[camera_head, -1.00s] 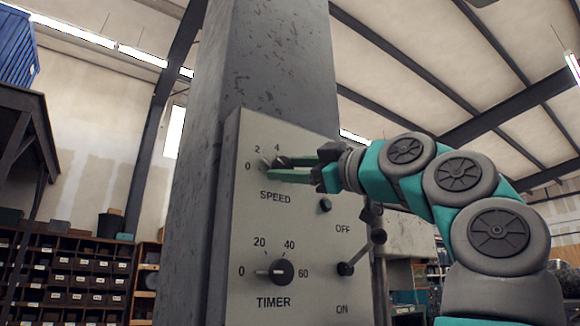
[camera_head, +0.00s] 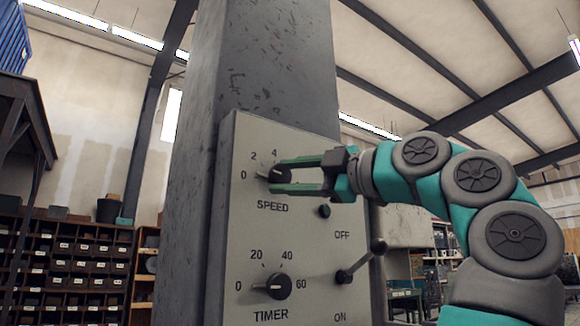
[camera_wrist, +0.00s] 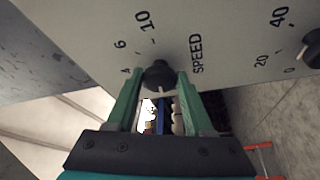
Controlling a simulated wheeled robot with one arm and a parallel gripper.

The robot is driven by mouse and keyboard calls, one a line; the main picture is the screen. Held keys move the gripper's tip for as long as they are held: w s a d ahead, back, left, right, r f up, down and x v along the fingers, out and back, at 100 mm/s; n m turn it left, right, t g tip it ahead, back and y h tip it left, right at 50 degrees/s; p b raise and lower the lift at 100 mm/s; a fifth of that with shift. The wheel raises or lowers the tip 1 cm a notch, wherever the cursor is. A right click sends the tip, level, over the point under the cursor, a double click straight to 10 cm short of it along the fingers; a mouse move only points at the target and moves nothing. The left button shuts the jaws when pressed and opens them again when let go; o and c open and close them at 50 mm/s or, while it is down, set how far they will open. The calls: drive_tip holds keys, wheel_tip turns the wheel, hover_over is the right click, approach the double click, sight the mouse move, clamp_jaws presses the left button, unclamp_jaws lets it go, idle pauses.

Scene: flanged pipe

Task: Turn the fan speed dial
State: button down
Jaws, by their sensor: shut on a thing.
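The fan speed dial (camera_head: 277,173) is a round dark knob high on a grey control panel, above the word SPEED. A pale pointer mark on it shows toward the left, near the 0. My gripper (camera_head: 280,175) reaches in from the right, one green finger above the dial and one below. In the wrist view the dial (camera_wrist: 158,75) sits between the tips of my gripper (camera_wrist: 159,79), which is shut on it. Part of the dial and the right side of its scale are hidden by the fingers in the head view.
Below are the timer dial (camera_head: 271,287) and, to its right, an OFF/ON lever (camera_head: 362,262). A small dark button (camera_head: 323,211) lies just below my gripper. The panel (camera_head: 240,225) is fixed to a grey column (camera_head: 270,70). Shelves with bins (camera_head: 70,265) stand far left.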

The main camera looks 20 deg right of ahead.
drive_tip(key=shift+a+r+n+p, duration=0.1)
drive_tip(key=shift+a+n+p, duration=0.05)
drive_tip(key=shift+n+p, duration=0.3)
idle(2.6)
drive_tip(key=shift+c, duration=1.5)
unclamp_jaws()
drive_tip(key=b+v, duration=0.1)
drive_tip(key=v, duration=0.7)
